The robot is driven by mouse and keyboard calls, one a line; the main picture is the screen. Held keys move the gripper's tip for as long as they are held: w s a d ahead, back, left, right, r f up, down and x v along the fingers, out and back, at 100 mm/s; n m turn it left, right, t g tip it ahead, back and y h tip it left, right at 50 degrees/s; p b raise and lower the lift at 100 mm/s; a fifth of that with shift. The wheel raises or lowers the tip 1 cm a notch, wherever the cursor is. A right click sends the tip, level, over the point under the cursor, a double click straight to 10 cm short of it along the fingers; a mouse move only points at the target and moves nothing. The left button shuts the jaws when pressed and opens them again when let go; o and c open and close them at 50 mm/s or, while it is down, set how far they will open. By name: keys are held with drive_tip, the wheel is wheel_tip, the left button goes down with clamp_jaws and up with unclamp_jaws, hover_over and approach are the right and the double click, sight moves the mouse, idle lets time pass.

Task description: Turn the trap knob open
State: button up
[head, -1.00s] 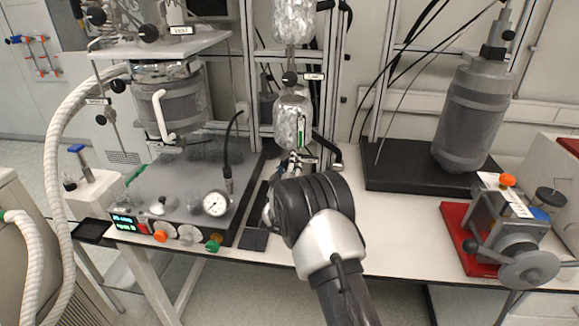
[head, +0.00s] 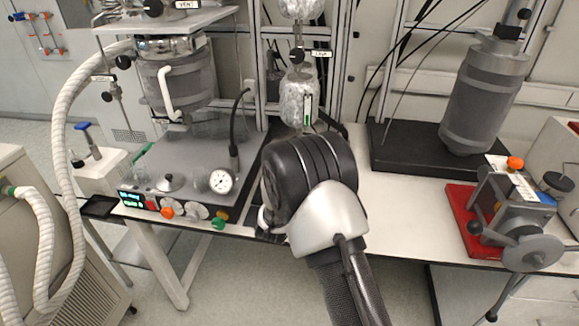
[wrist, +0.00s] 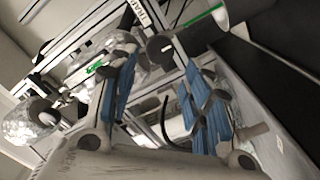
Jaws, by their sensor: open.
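The trap knob (head: 297,54) is a small black knob beside a white label (head: 320,53), above a foil-wrapped vessel (head: 298,98) in the head view. In the wrist view a black round knob (wrist: 160,47), which looks like the trap knob, lies near the TRAP label (wrist: 140,12). My gripper (wrist: 160,68) has its two blue-padded fingers apart, with nothing held between them. The knob appears beyond the fingertips, near the gap, and apart from them. In the head view my black and silver arm hides the gripper. The knob's angle is too small to read.
Metal frame posts (head: 338,70) stand around the foil vessel. A reactor unit with a gauge (head: 221,181) is on the left. A grey cylinder (head: 483,95) on a black base and a red-based device (head: 468,222) are on the right. The white bench (head: 395,215) between is clear.

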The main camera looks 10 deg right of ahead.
drive_tip(key=shift+v, duration=1.2)
